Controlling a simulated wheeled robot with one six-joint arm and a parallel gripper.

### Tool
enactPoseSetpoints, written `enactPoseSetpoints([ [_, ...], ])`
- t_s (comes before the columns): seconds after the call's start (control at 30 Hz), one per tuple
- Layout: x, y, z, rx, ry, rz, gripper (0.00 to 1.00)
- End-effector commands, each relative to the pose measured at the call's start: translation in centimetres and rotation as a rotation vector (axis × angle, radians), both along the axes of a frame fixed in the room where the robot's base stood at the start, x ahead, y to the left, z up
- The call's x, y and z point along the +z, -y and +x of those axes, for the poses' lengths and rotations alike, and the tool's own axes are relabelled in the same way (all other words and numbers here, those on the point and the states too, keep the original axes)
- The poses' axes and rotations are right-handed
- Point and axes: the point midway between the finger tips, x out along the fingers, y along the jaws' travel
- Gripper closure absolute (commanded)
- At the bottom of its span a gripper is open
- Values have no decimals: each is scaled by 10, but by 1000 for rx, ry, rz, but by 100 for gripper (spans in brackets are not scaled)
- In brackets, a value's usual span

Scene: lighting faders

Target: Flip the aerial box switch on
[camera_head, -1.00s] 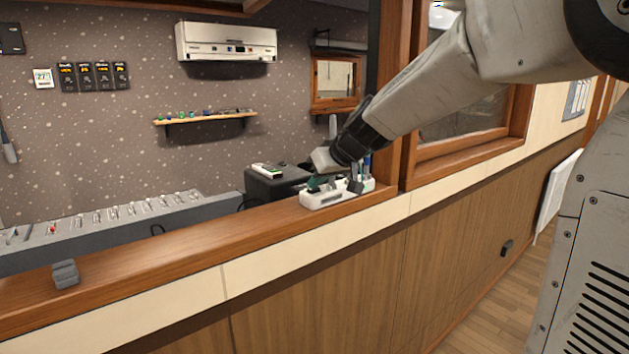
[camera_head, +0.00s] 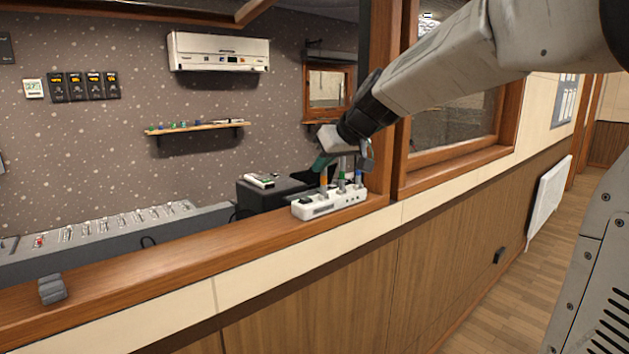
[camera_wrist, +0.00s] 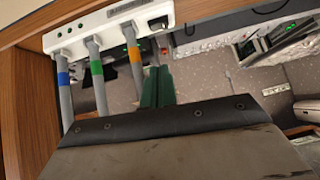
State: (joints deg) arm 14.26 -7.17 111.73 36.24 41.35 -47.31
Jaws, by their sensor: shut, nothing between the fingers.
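The aerial box (camera_head: 328,205) is a white box on the wooden ledge beside the window post. Three grey aerials with orange, green and blue bands stand on it; the box also shows in the wrist view (camera_wrist: 100,37). A black rocker switch (camera_wrist: 158,23) sits at the box's end past the orange-banded aerial; which way it is tipped I cannot tell. My gripper (camera_head: 321,162) is just above and behind the box. Its green fingers (camera_wrist: 157,88) are shut and empty, close beside the orange-banded aerial and apart from the switch.
A black box (camera_head: 270,192) with a small white device stands behind the ledge. A fader desk (camera_head: 110,232) lies to its left. A small grey block (camera_head: 52,289) sits on the ledge (camera_head: 170,262), with clear ledge between it and the aerial box. The window post stands close at right.

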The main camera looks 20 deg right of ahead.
Motion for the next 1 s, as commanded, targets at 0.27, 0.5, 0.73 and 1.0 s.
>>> enactPoseSetpoints([
  [0.27, 36, 14, -35, -2, 1, 1, 100],
  [0.5, 45, 17, -44, -1, -3, 2, 100],
  [0.73, 45, 17, -44, 0, -2, 1, 100],
  [1.0, 47, 4, -48, 1, -12, 42, 100],
])
